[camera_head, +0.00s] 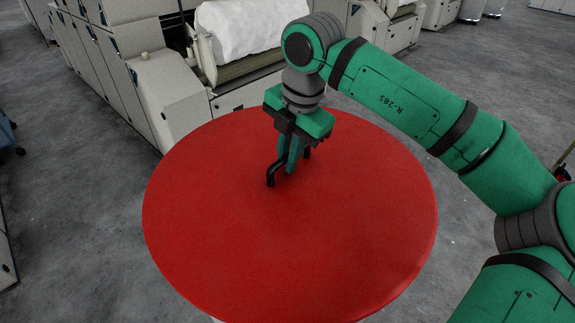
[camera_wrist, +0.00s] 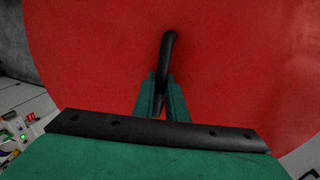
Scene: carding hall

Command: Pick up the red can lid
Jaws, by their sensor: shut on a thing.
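The red can lid (camera_head: 230,245) is a large round red disc, seen almost whole in the head view. A black bar handle stands up from its middle (camera_head: 271,178). My gripper (camera_head: 287,165) points down over the lid and is shut on this handle. In the wrist view the two green fingers of my gripper (camera_wrist: 162,95) close on either side of the handle (camera_wrist: 168,50), with the red lid (camera_wrist: 240,60) filling most of the view behind.
Grey machine cabinets (camera_head: 170,95) stand behind and to the left of the lid, close to its back edge. A machine with a white fibre roll (camera_head: 240,30) is at the back. Grey floor (camera_head: 75,200) is clear to the left.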

